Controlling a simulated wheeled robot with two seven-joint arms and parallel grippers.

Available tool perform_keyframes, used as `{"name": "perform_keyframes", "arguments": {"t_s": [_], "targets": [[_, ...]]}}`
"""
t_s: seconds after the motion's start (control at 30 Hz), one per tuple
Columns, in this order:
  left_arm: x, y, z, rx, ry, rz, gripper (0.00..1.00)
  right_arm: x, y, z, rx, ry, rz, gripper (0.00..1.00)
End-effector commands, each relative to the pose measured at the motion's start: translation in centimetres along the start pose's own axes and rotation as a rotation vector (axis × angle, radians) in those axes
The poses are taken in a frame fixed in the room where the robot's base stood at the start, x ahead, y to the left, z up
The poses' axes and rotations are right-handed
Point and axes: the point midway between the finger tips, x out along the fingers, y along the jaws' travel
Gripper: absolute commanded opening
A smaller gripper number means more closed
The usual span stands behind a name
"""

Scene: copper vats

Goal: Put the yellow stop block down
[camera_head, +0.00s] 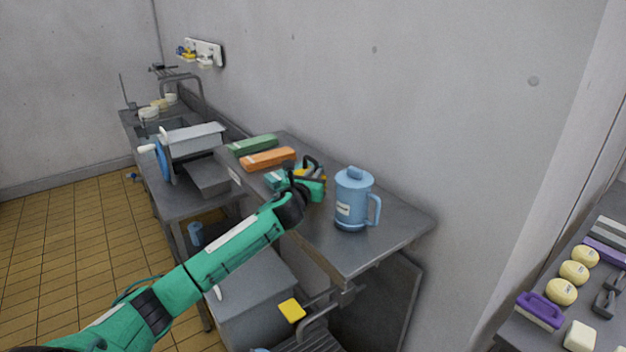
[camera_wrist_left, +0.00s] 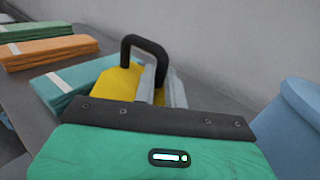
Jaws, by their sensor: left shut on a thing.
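The yellow stop block (camera_wrist_left: 115,84) has a black loop handle and shows just beyond my left gripper's body in the left wrist view. My left gripper (camera_wrist_left: 160,85) is shut on it, with the grey fingers at the handle. In the head view my left gripper (camera_head: 316,178) is over the steel table (camera_head: 372,248), between the teal stack and the blue jug. The block is mostly hidden there behind my gripper. I cannot tell whether its underside touches the table. My right gripper is not in view.
A blue lidded jug (camera_head: 353,200) stands close on the right. A teal stack (camera_wrist_left: 72,84), an orange stack (camera_head: 267,159) and a green stack (camera_head: 252,145) lie to the left. The wall runs behind. The table's front right part is clear.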

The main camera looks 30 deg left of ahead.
Motion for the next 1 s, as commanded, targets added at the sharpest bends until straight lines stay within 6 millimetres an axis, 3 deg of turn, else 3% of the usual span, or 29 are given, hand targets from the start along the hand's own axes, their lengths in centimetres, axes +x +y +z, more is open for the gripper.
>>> {"name": "perform_keyframes", "arguments": {"t_s": [0.17,0.6,0.8,1.0], "targets": [[0.0,0.0,2.8,0.004,-0.008,-0.001,0.00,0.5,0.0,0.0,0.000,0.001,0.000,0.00],[-0.1,-0.5,13.2,0.002,-0.009,-0.001,0.00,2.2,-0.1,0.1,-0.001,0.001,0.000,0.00],[-0.1,-0.6,16.5,0.001,-0.006,0.000,0.00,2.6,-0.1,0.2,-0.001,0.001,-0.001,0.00],[-0.1,-0.7,18.4,0.000,-0.004,0.000,0.00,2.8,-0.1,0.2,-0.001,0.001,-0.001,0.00]]}}
